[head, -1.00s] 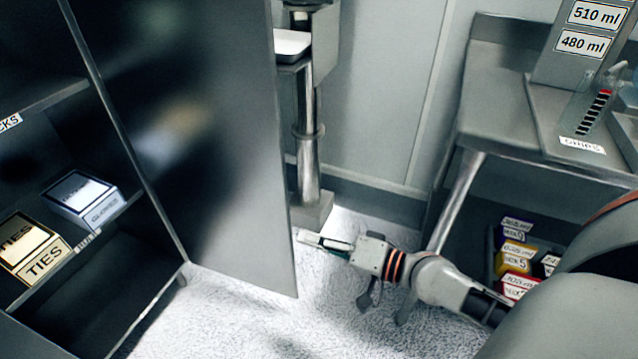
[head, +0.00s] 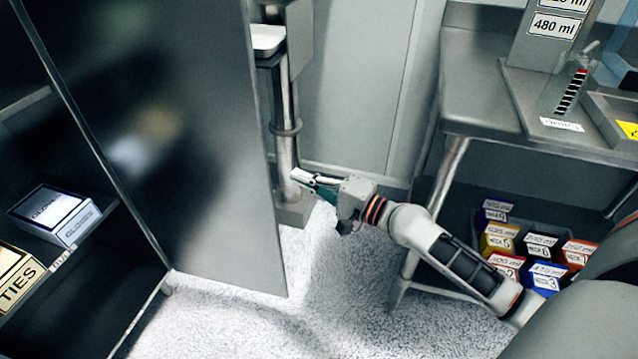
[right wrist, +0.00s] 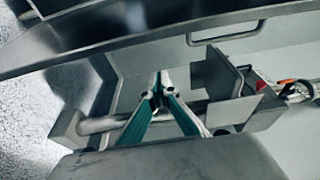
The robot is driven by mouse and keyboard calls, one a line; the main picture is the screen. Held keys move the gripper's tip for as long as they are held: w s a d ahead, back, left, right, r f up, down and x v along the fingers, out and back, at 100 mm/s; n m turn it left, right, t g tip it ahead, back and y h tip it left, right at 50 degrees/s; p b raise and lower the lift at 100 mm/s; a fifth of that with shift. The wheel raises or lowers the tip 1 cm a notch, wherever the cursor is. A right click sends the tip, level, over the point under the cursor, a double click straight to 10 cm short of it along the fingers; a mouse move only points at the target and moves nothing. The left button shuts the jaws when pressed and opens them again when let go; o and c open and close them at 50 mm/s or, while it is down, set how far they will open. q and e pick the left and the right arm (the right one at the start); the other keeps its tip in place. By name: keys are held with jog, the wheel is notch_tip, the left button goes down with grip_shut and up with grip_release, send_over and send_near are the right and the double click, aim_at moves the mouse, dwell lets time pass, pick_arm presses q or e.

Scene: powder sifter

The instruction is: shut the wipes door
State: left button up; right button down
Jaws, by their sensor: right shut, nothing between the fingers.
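The cabinet door (head: 165,150), a large dark steel panel, stands open in the head view, hinged at its left edge beside the shelves. I cannot read a wipes label on it. My right gripper (head: 297,177) is shut and empty, just to the right of the door's free edge. In the right wrist view its fingertips (right wrist: 157,80) meet in front of a metal pole and box, and a dark panel edge (right wrist: 150,38) crosses above them. A gap shows between the fingertips and that panel. My left gripper is not in view.
Cabinet shelves at left hold a gloves box (head: 57,215) and a ties box (head: 14,280). A pole stand with a tray (head: 268,40) is behind the gripper. A steel table (head: 480,110) stands at right, with several labelled boxes (head: 500,238) beneath. The floor (head: 330,300) in front is clear.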

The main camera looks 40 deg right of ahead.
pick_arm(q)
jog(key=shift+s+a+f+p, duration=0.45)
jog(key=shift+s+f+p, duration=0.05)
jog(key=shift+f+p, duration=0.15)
pick_arm(e)
jog(key=a, duration=0.4)
jog(key=shift+w+a+f, duration=0.15)
jog(key=shift+w+a, duration=0.1)
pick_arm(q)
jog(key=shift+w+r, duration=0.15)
